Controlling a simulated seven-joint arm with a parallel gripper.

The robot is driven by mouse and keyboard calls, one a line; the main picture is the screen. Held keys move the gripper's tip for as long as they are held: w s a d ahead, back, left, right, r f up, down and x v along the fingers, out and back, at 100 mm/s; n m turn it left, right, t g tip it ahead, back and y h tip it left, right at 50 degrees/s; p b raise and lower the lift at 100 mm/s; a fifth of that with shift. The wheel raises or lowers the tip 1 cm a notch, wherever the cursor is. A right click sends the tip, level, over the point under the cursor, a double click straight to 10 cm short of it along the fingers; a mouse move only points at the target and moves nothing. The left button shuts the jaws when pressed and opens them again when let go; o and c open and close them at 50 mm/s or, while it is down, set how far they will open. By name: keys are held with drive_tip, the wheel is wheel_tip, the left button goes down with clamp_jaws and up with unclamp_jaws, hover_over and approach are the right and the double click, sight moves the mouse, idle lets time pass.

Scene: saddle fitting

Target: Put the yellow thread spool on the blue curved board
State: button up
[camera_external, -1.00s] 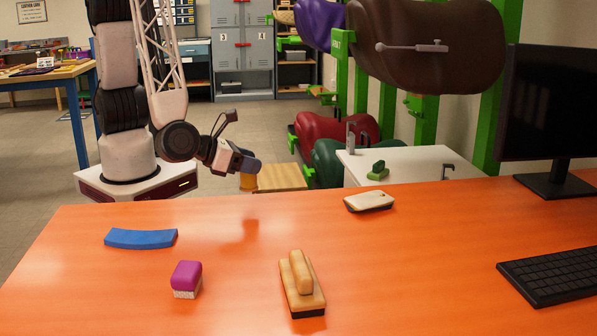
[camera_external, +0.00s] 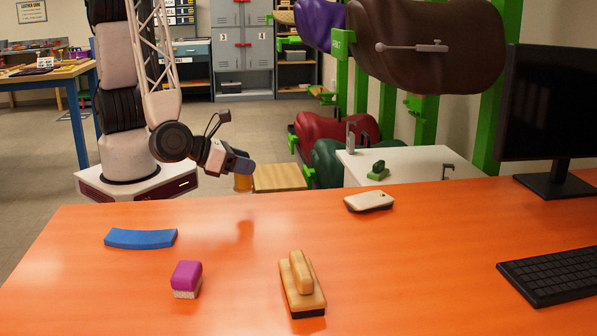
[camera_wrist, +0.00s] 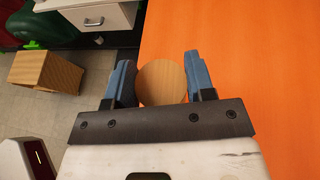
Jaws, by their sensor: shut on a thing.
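The yellow thread spool (camera_external: 243,183) is held in my gripper (camera_external: 245,170), above the far edge of the orange table. In the wrist view the spool's round wooden-looking end (camera_wrist: 162,82) sits between the two blue fingers of my gripper (camera_wrist: 163,80), which are shut on it. The blue curved board (camera_external: 141,238) lies on the table at the left, to the left of and nearer the camera than the gripper. It is bare on top. The wrist view does not show the board.
A purple-topped brush (camera_external: 187,278) and a wooden-handled brush (camera_external: 301,283) stand on the orange table (camera_external: 420,235) nearer the camera. A whitish block (camera_external: 369,201) lies at the far side. A keyboard (camera_external: 555,272) and monitor (camera_external: 550,110) are at the right. Table between spool and board is clear.

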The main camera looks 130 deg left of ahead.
drive_tip(key=s+d+r+m+t+h, duration=0.1)
drive_tip(key=s+d+m+t+h, duration=0.3)
drive_tip(key=s+d, duration=1.4)
drive_tip(key=shift+s+r+m, duration=0.35)
drive_tip(key=shift+s+m, duration=0.15)
drive_tip(key=shift+s, duration=1.25)
hover_over(142, 234)
drive_tip(key=f, duration=0.2)
drive_tip(key=shift+r, duration=0.25)
drive_tip(key=shift+f, duration=0.1)
drive_tip(key=shift+f, duration=1.65)
drive_tip(key=shift+f, duration=0.15)
